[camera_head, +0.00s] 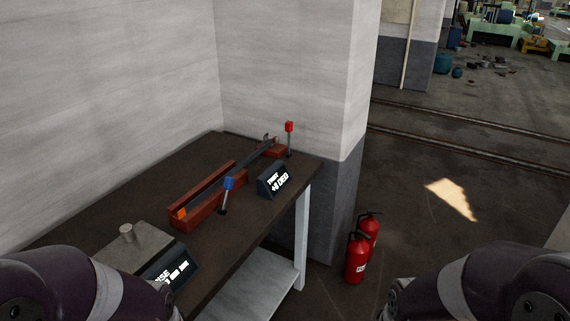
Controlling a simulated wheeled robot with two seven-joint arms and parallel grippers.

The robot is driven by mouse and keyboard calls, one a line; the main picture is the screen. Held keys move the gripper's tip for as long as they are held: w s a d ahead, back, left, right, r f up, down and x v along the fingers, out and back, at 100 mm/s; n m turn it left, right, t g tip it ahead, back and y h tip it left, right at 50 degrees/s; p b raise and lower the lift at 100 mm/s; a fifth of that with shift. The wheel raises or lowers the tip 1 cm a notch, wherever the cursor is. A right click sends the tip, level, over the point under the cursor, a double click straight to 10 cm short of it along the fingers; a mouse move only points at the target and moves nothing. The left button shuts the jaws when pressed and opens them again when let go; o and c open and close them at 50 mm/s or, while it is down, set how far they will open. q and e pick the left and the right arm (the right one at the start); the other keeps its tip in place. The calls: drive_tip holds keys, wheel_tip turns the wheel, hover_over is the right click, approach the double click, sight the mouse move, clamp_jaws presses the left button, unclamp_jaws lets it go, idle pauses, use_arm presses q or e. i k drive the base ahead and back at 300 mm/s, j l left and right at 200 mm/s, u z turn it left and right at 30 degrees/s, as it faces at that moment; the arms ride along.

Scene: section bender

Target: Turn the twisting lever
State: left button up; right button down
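A bender with an orange-red channel base (205,211) and a dark metal bar (235,170) along it stands on the dark workbench (120,199). A lever with a red knob (289,127) stands upright at its far end. A lever with a blue knob (229,183) stands at the near side, tilted slightly. Beside the red-knob lever is a black display (273,180) whose text seems to read "TWIST +0 DEG". I cannot tell from markings alone which lever twists. Only upper parts of my arms show at the bottom corners; neither gripper is in view.
A grey metal block with a peg (128,234) and another display (170,270), partly hidden by my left arm, sit on the near bench. Walls stand behind the bench, with a pillar (335,130) at its far end. Red fire extinguishers (357,258) stand on the floor. Floor right is open.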

sight(289, 125)
drive_tip(key=i+l+u, duration=0.45)
drive_tip(key=i+l, duration=0.3)
drive_tip(key=i, duration=0.3)
drive_tip(key=i+l+u, duration=0.45)
drive_tip(key=i+l, duration=0.4)
drive_tip(key=l, duration=0.25)
